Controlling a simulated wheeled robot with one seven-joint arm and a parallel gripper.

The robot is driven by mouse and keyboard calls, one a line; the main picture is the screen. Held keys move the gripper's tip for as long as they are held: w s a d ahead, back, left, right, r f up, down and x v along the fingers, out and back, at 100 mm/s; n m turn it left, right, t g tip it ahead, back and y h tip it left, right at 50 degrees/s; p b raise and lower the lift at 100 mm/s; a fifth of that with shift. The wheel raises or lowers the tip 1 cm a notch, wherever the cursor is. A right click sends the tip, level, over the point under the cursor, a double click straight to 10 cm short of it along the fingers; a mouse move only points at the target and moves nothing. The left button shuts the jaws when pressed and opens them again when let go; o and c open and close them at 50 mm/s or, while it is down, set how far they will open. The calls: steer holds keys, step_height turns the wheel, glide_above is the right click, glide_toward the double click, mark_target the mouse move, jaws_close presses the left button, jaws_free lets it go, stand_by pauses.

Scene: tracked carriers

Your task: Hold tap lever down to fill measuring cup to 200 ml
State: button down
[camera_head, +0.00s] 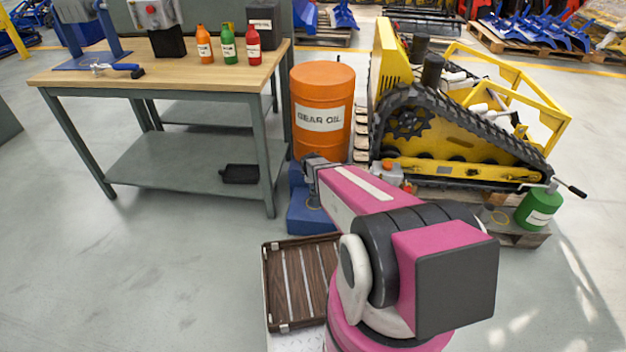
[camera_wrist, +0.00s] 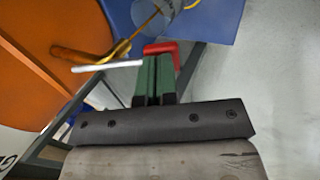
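The orange gear oil drum (camera_head: 322,105) stands beside the workbench; its side fills the left of the wrist view (camera_wrist: 30,75). A brass-coloured tap (camera_wrist: 118,52) comes off the drum. A white rod (camera_wrist: 105,66) and a red grip (camera_wrist: 170,50), apparently the lever, lie at my fingertips. My gripper (camera_wrist: 156,62) has its green fingers together, against or just over the red grip; contact is unclear. A clear cup (camera_wrist: 180,8) stands on the blue base (camera_wrist: 222,20), cut off by the frame's top edge. A thin amber streak runs between tap and cup. The liquid level is unreadable.
The workbench (camera_head: 180,68) with several bottles stands at left. A yellow tracked machine (camera_head: 450,125) on a pallet is at right, with a green can (camera_head: 538,208) beside it. A brown slatted tray (camera_head: 300,280) is near my base. Open floor lies at left.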

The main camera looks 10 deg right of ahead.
steer(key=shift+r, duration=0.1)
steer(key=v, duration=1.3)
steer(key=shift+r, duration=0.5)
steer(key=shift+w, duration=0.1)
